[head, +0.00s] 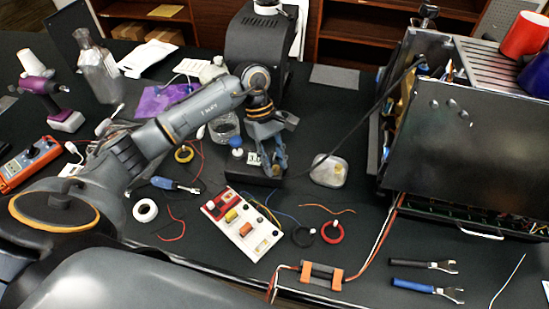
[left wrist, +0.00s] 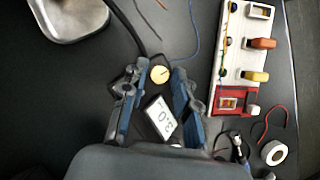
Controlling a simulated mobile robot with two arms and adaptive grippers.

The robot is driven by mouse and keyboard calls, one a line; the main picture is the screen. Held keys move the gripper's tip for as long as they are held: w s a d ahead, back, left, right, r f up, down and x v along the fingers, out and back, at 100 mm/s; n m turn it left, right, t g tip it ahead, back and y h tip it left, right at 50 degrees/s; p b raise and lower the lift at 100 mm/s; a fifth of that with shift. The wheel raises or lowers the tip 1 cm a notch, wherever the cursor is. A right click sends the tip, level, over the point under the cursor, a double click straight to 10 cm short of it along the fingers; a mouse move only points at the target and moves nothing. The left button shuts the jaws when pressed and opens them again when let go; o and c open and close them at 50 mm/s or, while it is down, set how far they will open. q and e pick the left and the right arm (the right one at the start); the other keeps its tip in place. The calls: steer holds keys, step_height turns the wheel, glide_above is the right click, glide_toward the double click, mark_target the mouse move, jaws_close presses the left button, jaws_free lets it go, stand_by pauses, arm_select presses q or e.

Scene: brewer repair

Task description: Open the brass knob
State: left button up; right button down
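The brass knob (left wrist: 160,74) is a small round yellow disc on a black device. In the left wrist view it lies between the fingertips of my left gripper (left wrist: 159,71), with a small gap visible on each side. The device's white display (left wrist: 160,118) reads about 0.0 and lies between the fingers. In the head view my left gripper (head: 268,168) points down over the black device (head: 240,175), and the knob is hidden or too small to tell. The gripper is open and empty. My right gripper does not show in either view.
A red and white switch panel (head: 243,226) lies just in front of the device. The opened metal machine (head: 470,130) stands at right. Tools and wires (head: 425,265) lie across the dark table.

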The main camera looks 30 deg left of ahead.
arm_select(q)
steer(key=shift+f, duration=0.2)
jaws_close()
